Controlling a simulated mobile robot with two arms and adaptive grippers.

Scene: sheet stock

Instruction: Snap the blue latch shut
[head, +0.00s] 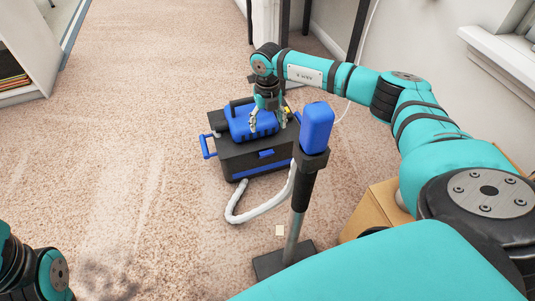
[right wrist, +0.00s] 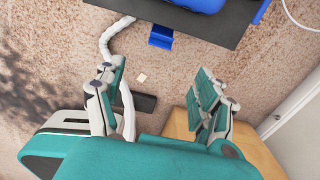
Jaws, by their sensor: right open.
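The blue latch (head: 266,153) is on the upper front of a dark box (head: 237,165) standing on the carpet. In the right wrist view the latch (right wrist: 161,36) juts out from the box's edge at the top middle. My right gripper (head: 268,119) is above the box, in front of the blue body on top of it. In the right wrist view its fingers (right wrist: 155,88) are wide apart with nothing between them, and the latch lies beyond them, apart from both. My left gripper is out of view; only part of my left arm shows at the bottom left.
A blue-topped upright tool (head: 317,128) on a dark foot stands in front of the box. A white hose (head: 262,212) curves over the carpet beside it. A cardboard box (head: 377,208) is at right. A small pale card (head: 279,230) lies on the floor.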

